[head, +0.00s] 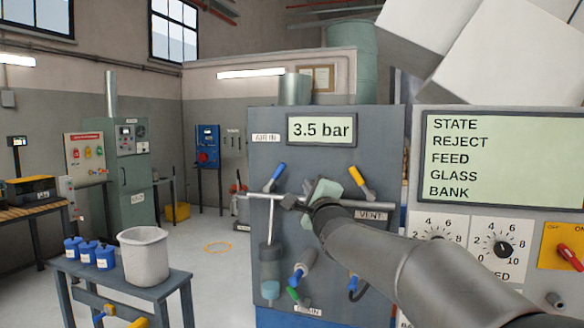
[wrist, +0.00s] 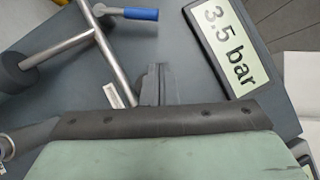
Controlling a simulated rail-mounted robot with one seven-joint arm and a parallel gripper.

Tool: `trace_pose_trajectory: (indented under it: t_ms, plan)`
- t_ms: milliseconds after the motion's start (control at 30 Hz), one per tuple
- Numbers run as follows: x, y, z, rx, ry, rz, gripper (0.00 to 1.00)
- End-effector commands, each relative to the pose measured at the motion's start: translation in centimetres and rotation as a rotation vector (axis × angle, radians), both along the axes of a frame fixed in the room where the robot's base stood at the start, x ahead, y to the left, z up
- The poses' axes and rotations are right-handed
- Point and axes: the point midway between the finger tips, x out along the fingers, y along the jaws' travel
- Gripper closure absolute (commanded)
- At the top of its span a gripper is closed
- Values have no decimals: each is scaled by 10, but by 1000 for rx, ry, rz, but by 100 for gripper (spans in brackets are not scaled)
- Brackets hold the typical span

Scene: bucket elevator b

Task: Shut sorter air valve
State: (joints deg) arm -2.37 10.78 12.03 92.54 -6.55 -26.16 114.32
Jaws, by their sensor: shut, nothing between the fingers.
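A grey panel (head: 330,125) carries a display (head: 321,130) reading 3.5 bar. A blue-handled lever (head: 276,174) sits on the horizontal pipe below the AIR IN label (head: 266,138), its handle tilted up to the right. The blue handle also shows at the top of the wrist view (wrist: 141,14). My gripper (head: 308,187) is in front of the panel, right of the blue lever and apart from it. In the wrist view my gripper's fingers (wrist: 153,82) are together and empty, beside the metal pipe. Its fingertips are mostly hidden in the head view.
A yellow lever (head: 361,181) sits above the VENT label (head: 371,215), close right of my gripper. Other blue and green handles (head: 299,296) are lower on the panel. A dial console (head: 480,240) stands right. A table with a white bin (head: 144,258) stands left.

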Motion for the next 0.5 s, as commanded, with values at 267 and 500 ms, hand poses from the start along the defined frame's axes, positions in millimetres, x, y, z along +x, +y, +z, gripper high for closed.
trace_pose_trajectory:
  t_ms: [267,500]
  plan:
    - [50,23,19,0,0,5,100]
    - [61,44,27,-1,1,2,100]
